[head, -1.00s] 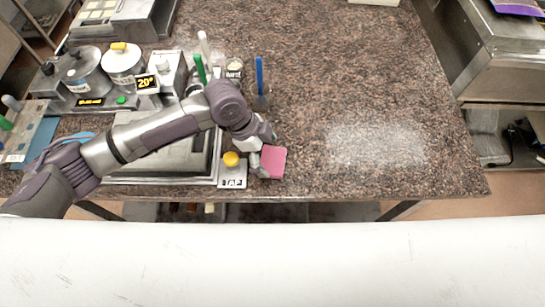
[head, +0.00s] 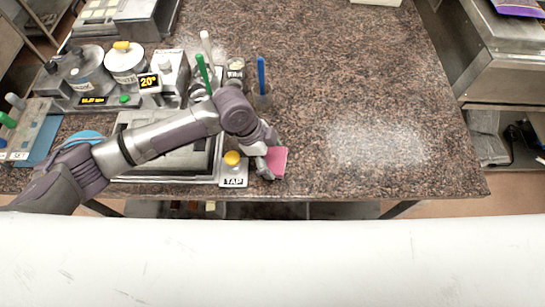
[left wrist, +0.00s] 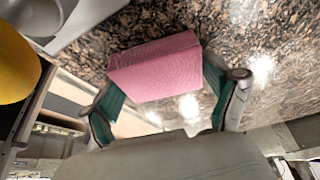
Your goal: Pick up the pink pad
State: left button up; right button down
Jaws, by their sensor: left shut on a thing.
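The pink pad (head: 277,162) is a small flat-sided block near the front edge of the speckled stone counter (head: 350,100). My left gripper (head: 265,165) is shut on it, partly covering its left side in the head view. In the left wrist view the pink pad (left wrist: 156,68) sits between the two green-lined fingers, one on each side of it. I cannot tell whether the pad still touches the counter. My right gripper is not in view.
A yellow knob (head: 232,158) on a block labelled TAP (head: 234,182) stands just left of the gripper. A blue stick (head: 261,75) and a green stick (head: 203,68) stand upright behind. The counter to the right is clear.

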aim_at(280, 160)
pick_arm(q)
jog(key=shift+r+b, duration=0.3)
jog(key=shift+r, duration=0.3)
notch_tip(280, 160, up, 3)
jog(key=shift+d+f+b, duration=0.1)
jog(key=shift+b, duration=0.5)
jog(key=s+d+r+b, duration=0.2)
jog(key=s+d+r, duration=0.3)
jog(key=s, duration=0.5)
jog(key=shift+d+r, duration=0.3)
jog(key=shift+r, duration=0.65)
jog(key=shift+s, duration=0.1)
